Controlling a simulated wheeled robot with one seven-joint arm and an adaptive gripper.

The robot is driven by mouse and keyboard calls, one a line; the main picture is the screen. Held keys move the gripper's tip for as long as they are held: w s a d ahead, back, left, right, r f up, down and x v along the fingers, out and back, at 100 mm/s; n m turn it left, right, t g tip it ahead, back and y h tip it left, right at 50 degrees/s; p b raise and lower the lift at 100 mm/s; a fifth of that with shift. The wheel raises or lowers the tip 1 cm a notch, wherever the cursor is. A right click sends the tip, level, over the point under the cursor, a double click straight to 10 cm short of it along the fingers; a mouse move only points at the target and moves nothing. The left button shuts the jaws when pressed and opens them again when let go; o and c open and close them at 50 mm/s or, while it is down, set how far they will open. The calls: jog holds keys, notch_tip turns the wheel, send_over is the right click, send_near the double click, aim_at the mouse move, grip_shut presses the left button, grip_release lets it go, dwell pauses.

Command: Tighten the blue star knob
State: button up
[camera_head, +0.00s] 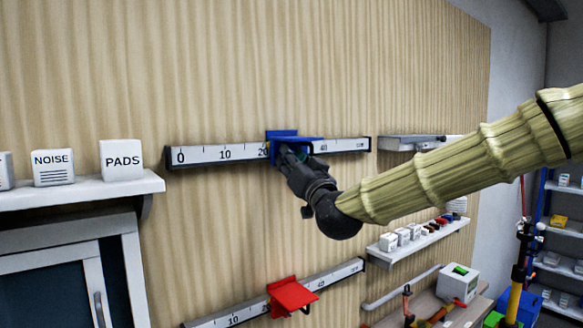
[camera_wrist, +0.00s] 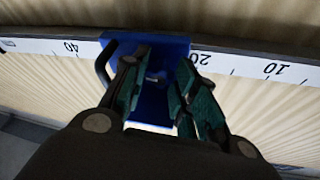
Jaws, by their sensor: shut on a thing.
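A blue slider (camera_head: 281,134) sits on the upper white ruler rail (camera_head: 215,153), just past the 20 mark. My gripper (camera_head: 286,153) reaches the slider's front from the lower right. In the wrist view, the blue slider (camera_wrist: 150,45) is straight ahead of the dark green finger pads, between the 20 and 40 marks. My gripper (camera_wrist: 160,88) is shut on the blue star knob (camera_wrist: 154,102) at the slider's front. The fingers hide most of the knob, and its star outline cannot be made out. A dark curved handle (camera_wrist: 103,62) shows beside the left finger.
A red slider (camera_head: 291,296) sits on a lower ruler rail (camera_head: 235,318). A white shelf (camera_head: 75,193) with labelled blocks is at left. Another shelf (camera_head: 420,242) with small blocks is at right.

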jog(key=o, duration=1)
jog(key=shift+s, duration=0.1)
jog(key=v, duration=1.2)
jog(key=shift+d, duration=0.1)
